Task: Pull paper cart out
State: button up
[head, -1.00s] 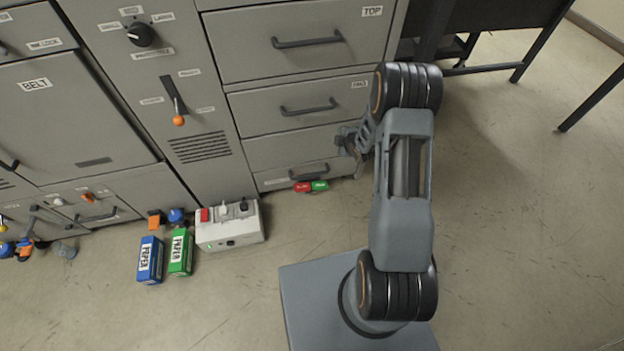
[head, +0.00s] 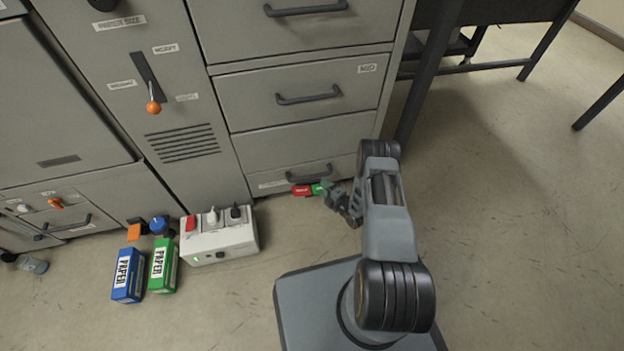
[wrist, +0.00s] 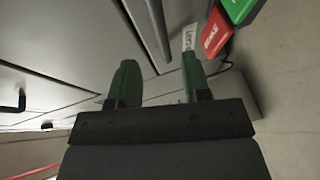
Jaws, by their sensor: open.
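A low grey front panel (head: 275,183) with a dark bar handle (head: 309,173) sits at floor level under the drawers; its label is too small to read, so I cannot confirm it is the paper cart. A red pedal (head: 302,190) and a green pedal (head: 319,188) stick out at its foot. My gripper (head: 331,194) is low, just right of the pedals and below the handle's right end. In the wrist view my gripper (wrist: 159,70) is open, with a dark bar (wrist: 157,28) ahead between its green fingers. The red pedal (wrist: 215,32) and green pedal (wrist: 240,8) lie upper right.
Two drawers are above, the lower one (head: 350,100) shut. A white switch box (head: 218,240) and blue (head: 127,275) and green (head: 162,265) PAPER packs stand on the floor to the left. A dark table (head: 480,12) stands behind right. The floor at right is clear.

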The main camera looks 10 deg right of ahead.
aim_at(312, 177)
jog(key=b+x, duration=0.3)
jog(key=x, duration=0.6)
grip_shut()
dwell(0.5)
